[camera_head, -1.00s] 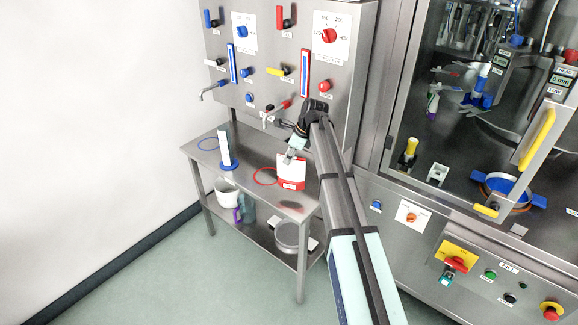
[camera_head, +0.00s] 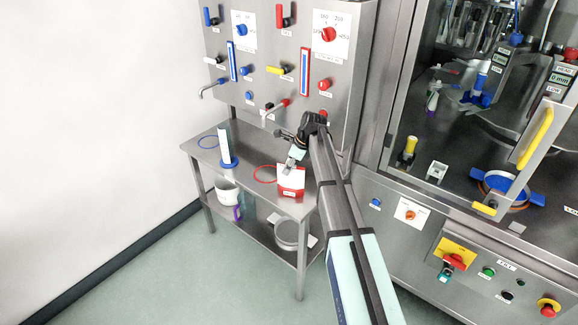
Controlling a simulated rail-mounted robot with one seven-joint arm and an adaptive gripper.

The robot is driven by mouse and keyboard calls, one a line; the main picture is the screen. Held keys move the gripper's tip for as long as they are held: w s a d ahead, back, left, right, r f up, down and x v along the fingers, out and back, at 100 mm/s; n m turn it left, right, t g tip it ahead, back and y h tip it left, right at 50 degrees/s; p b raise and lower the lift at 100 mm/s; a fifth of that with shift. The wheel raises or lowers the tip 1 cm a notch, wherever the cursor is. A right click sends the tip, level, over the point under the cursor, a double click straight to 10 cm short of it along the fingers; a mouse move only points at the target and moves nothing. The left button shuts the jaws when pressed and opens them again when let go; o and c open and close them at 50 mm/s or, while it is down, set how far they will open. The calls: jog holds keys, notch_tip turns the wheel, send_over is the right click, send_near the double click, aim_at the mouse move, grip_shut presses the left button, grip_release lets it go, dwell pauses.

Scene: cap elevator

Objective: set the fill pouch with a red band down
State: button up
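The fill pouch (camera_head: 291,184), white above with a red band across its lower part, is upright over the right part of the steel table (camera_head: 250,192). My gripper (camera_head: 290,166) comes down from above and is shut on the pouch's top edge. The fingertips are small and partly merge with the white of the pouch. The pouch's bottom is at or very close to the tabletop; I cannot tell whether it touches.
A red ring (camera_head: 265,174) lies left of the pouch. A valve panel (camera_head: 262,60) with protruding taps rises behind. A white bucket (camera_head: 227,192) and grey pot (camera_head: 286,234) sit on the lower shelf.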

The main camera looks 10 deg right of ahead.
dwell(0.3)
jog(key=b+v, duration=0.2)
jog(key=v, duration=1)
jog(key=shift+r, duration=0.2)
